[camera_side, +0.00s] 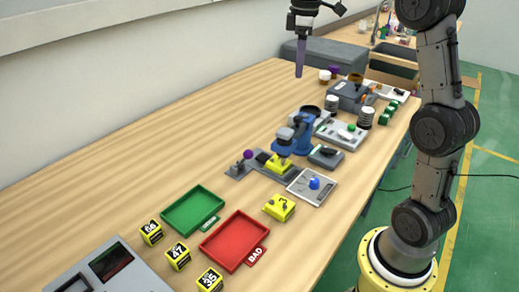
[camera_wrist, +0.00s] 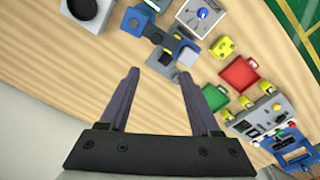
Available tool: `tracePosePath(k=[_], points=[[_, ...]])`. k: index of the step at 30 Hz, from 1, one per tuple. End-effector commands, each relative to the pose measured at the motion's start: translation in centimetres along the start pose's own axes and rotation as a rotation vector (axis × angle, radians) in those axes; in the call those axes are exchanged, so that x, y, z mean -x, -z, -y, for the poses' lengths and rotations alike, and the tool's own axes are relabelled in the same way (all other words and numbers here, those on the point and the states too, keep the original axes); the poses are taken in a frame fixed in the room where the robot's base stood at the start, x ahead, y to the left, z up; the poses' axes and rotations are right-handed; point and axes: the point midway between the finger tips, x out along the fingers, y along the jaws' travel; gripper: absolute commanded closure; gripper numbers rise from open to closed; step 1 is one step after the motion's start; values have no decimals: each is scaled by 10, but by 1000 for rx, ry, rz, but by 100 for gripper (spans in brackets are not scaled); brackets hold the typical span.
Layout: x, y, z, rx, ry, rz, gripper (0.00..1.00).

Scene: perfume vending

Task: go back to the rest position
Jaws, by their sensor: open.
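My gripper (camera_side: 300,68) hangs high above the back part of the wooden table in the side view, fingers pointing down. In the wrist view my gripper (camera_wrist: 156,85) shows two purple-grey fingers spread apart, with only table surface between them. It is open and empty, well clear of everything on the table.
A green tray (camera_side: 178,217) and a red tray (camera_side: 220,249) marked BAD lie near the front, with yellow numbered blocks (camera_side: 178,257) beside them. A blue machine (camera_side: 303,140) stands mid-table among several devices. The table's left side is bare, along the wall.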

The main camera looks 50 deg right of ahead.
Motion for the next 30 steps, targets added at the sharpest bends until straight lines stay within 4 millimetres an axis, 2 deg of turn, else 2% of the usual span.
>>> tracePosePath(k=[1,4,7,11,15,17,21,24,27,30], points=[[17,2,17,28,-26,-21,36],[40,-2,59,84,-60,-53,36],[52,-12,103,102,-95,-94,36],[53,-32,155,75,-135,-158,36],[36,-59,203,3,-162,-239,36],[24,-71,220,-41,-167,-275,36],[-13,-96,251,-167,-160,-351,36],[-41,-109,264,-277,-143,-389,36],[-66,-116,268,-403,-120,-402,36],[-71,-112,266,-494,-107,-426,36]])
